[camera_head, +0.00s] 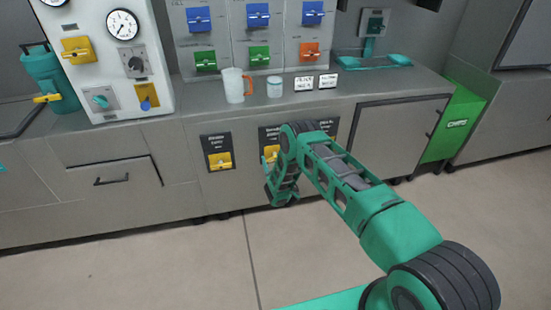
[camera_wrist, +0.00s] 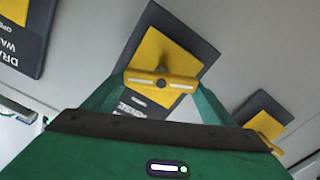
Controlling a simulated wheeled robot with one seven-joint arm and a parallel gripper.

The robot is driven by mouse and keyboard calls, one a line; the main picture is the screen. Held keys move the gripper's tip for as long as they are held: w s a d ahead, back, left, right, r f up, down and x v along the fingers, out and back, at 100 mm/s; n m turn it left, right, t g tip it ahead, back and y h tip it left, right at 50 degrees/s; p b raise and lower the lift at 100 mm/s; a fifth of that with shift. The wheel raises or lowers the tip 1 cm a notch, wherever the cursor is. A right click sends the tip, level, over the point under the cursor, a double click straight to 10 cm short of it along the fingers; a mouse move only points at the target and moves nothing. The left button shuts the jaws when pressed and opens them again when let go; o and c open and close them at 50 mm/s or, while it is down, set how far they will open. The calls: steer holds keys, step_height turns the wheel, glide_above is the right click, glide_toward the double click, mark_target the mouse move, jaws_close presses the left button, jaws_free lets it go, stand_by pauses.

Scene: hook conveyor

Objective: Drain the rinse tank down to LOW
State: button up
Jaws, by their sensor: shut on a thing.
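Yellow drain valves with dark label plates line the cabinet front. The left valve (camera_head: 220,160) shows clearly, while the middle valve (camera_head: 270,152) is partly hidden by my arm. In the wrist view my gripper (camera_wrist: 160,84) is shut on a yellow valve handle (camera_wrist: 145,79) in front of its yellow plate (camera_wrist: 170,55). The handle lies across the picture between the fingers. Another label plate (camera_wrist: 22,30) at the left reads "DRAIN WA…", cut off. The rinse tank and its level cannot be made out.
A white panel (camera_head: 110,60) with a round gauge (camera_head: 122,24) stands on the counter at the left. A mug (camera_head: 234,86), a small jar (camera_head: 274,87) and two cards (camera_head: 304,83) stand on the counter. Another yellow valve (camera_wrist: 265,124) is close by. The floor in front is clear.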

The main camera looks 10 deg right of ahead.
steer(key=shift+a+f+n, duration=0.1)
steer(key=shift+a+n, duration=0.1)
steer(key=shift+n, duration=0.8)
steer(key=shift+a+f+n, duration=0.1)
steer(key=shift+a+n, duration=0.1)
steer(key=shift+n, duration=0.8)
steer(key=o, duration=1)
steer(key=shift+o, duration=0.2)
steer(key=shift+d, duration=0.1)
steer(key=shift+s, duration=0.1)
